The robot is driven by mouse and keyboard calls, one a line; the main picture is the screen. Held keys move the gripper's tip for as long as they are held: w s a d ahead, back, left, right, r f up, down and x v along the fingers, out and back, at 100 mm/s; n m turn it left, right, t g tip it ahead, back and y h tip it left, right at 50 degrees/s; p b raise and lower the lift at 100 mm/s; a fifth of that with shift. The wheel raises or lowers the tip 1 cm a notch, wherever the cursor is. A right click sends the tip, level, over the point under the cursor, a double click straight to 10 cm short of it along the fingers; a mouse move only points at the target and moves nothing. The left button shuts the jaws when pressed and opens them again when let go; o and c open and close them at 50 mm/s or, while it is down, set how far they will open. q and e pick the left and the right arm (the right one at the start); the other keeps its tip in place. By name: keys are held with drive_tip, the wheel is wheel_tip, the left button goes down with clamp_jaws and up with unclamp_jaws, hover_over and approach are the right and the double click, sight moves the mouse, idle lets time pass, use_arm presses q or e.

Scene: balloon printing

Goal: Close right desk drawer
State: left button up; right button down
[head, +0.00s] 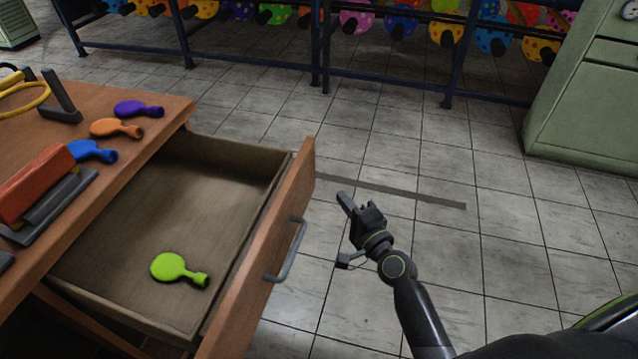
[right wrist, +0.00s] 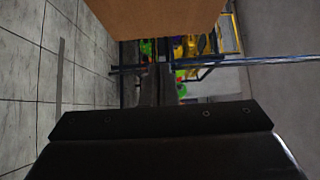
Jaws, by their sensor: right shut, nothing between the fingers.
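The right desk drawer (head: 222,184) is pulled far out of the wooden desk (head: 150,91) in the head view. Its front panel (head: 262,262) faces right and carries a grey bar handle (head: 291,251). A green balloon (head: 172,269) lies flat on the drawer floor. My right gripper (head: 347,203) is shut and empty, to the right of the drawer front and apart from it. In the right wrist view a brown wooden panel (right wrist: 155,18) fills the top middle; I cannot tell which part it is. My left gripper is not in view.
On the desk lie purple (head: 139,109), orange (head: 116,128) and blue (head: 92,151) balloons and a red block on a grey device (head: 45,190). A green cabinet (head: 590,105) stands at upper right. A rack (head: 320,45) holds balloons behind.

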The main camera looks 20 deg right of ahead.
sight(311, 175)
drive_tip(key=w+a, duration=0.1)
drive_tip(key=w, duration=0.1)
drive_tip(key=w+a, duration=0.1)
drive_tip(key=w, duration=0.1)
drive_tip(key=w+a, duration=0.1)
drive_tip(key=w, duration=0.1)
drive_tip(key=shift+a, duration=0.15)
drive_tip(key=shift+w+a, duration=0.3)
drive_tip(key=shift+a, duration=0.15)
drive_tip(key=shift+w+f, duration=0.1)
